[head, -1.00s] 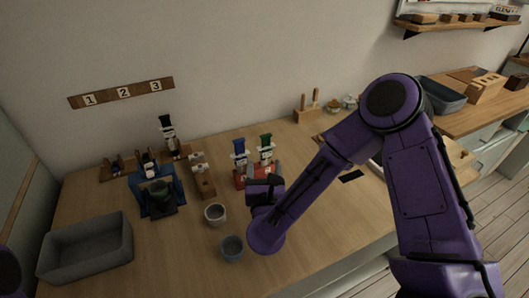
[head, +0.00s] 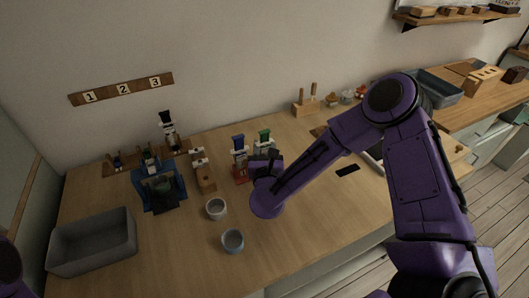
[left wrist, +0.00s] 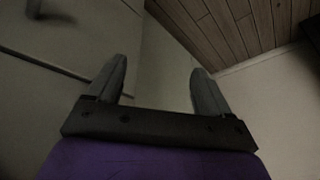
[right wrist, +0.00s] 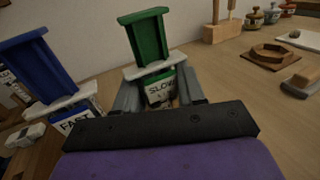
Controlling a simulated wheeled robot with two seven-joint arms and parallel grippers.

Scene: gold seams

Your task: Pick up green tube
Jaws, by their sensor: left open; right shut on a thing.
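The green tube (right wrist: 148,38) has a white collar and a label reading SLOW. It stands nearly upright between the fingers of my right gripper (right wrist: 160,88), which is shut on its labelled lower part. In the head view the green tube (head: 264,137) shows above my right gripper, which hides its lower end. I cannot tell whether it still touches its red stand. The blue tube (right wrist: 42,68), labelled FAST, stands just left of it, and also shows in the head view (head: 239,143). My left gripper (left wrist: 160,85) is open and empty, away from the tubes.
Two small cups, a white one (head: 216,209) and a blue-grey one (head: 232,241), stand in front. A blue stand (head: 160,186) and a grey bin (head: 92,243) are at left. A wooden block with pegs (head: 306,104) stands behind.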

